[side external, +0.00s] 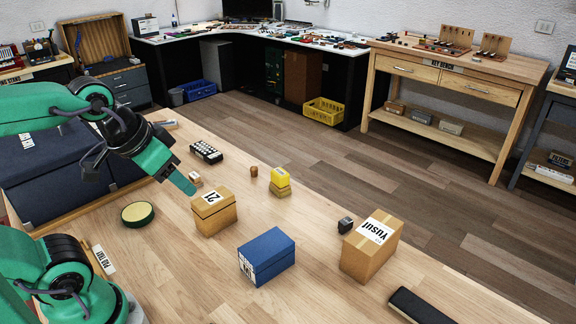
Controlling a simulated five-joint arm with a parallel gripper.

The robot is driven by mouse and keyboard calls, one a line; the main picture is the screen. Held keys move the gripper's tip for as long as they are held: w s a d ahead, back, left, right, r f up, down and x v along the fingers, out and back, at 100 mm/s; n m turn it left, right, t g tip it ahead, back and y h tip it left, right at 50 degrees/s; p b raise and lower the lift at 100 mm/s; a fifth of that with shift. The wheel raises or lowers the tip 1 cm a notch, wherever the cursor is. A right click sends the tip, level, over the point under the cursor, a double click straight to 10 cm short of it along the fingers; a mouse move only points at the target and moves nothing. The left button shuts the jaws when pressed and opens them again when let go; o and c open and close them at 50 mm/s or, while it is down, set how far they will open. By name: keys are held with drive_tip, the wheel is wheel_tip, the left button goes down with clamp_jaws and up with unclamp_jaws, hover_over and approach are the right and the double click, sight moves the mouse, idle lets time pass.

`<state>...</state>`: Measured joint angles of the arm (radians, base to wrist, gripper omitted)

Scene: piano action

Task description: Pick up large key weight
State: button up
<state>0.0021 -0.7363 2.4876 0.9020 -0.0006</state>
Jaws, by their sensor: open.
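My gripper (180,180) is green with a dark wrist. It points down and right over the left part of the wooden worktable (330,190). Its jaws are open, and nothing shows between them, though only one finger shows clearly. I cannot tell for sure which object is the large key weight. Small candidates are a dark block (345,225) beside the box marked YUSUI and a brown cylinder (254,171) behind the box marked 21. A small pale and brown block (195,180) lies close to the fingertip in the picture. Contact cannot be judged.
A cardboard box marked 21 (214,216) stands just right of my gripper. Also on the table are a blue box (266,262), a YUSUI box (368,258), a yellow-topped block (280,178), a round green tin (138,213), a dark multi-hole block (206,152) and a black case (418,306).

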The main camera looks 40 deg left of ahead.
drive_tip(key=w+d+r+g, duration=0.2)
drive_tip(key=w+r, duration=0.1)
drive_tip(key=w, duration=0.7)
drive_tip(key=m+g, duration=0.2)
drive_tip(key=g, duration=0.2)
hover_over(344, 221)
drive_tip(key=f, duration=1.9)
drive_tip(key=shift+s+a+f, duration=0.1)
drive_tip(key=shift+s, duration=0.1)
drive_tip(key=shift+w+f, duration=0.1)
drive_tip(key=shift+f, duration=0.15)
drive_tip(key=shift+f, duration=0.15)
drive_tip(key=shift+f, duration=1.2)
drive_tip(key=shift+f, duration=0.1)
